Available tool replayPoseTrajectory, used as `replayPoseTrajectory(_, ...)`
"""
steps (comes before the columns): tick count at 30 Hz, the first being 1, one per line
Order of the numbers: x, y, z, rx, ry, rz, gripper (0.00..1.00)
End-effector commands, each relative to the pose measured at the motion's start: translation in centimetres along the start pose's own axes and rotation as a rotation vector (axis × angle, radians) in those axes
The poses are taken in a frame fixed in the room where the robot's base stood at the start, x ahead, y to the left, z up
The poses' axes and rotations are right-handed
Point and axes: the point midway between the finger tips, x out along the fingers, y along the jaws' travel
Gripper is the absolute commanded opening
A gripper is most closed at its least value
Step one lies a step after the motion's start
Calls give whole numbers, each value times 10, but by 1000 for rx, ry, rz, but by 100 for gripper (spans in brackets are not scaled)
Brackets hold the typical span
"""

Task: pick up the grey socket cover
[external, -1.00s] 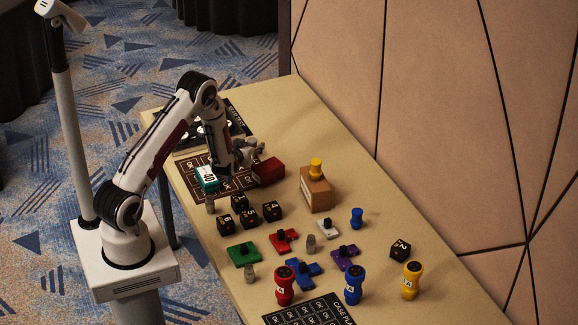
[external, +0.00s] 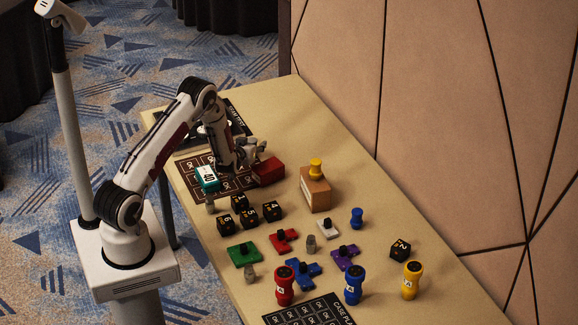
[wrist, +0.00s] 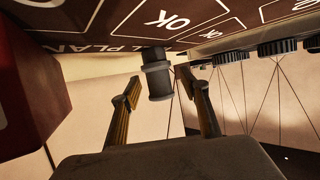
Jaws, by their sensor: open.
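A dark grey, collared cylinder (wrist: 156,75), which looks like the grey socket cover, shows in the wrist view near the mat's edge. My gripper (wrist: 161,82) is open, with one finger on each side of the cylinder and visible gaps between. In the external view my gripper (external: 254,150) is low over the far part of the table, just behind the dark red box (external: 268,171). The cylinder cannot be told apart from the fingers there. Similar grey pieces stand nearer, by the teal box (external: 210,202), among the coloured pieces (external: 311,243) and beside the green piece (external: 250,272).
The dark red box is close on the left in the wrist view (wrist: 28,75). The teal box (external: 208,179) lies on the mat. A cardboard box (external: 315,190) with a yellow piece on top stands to the right. Black numbered cubes (external: 249,217) are nearer.

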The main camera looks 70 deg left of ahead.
Motion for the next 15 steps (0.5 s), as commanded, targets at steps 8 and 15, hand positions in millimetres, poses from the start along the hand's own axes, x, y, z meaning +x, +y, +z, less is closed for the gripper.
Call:
replayPoseTrajectory(8,0,0,0,0,0,0,14)
replayPoseTrajectory(15,0,0,0,0,0,0,12)
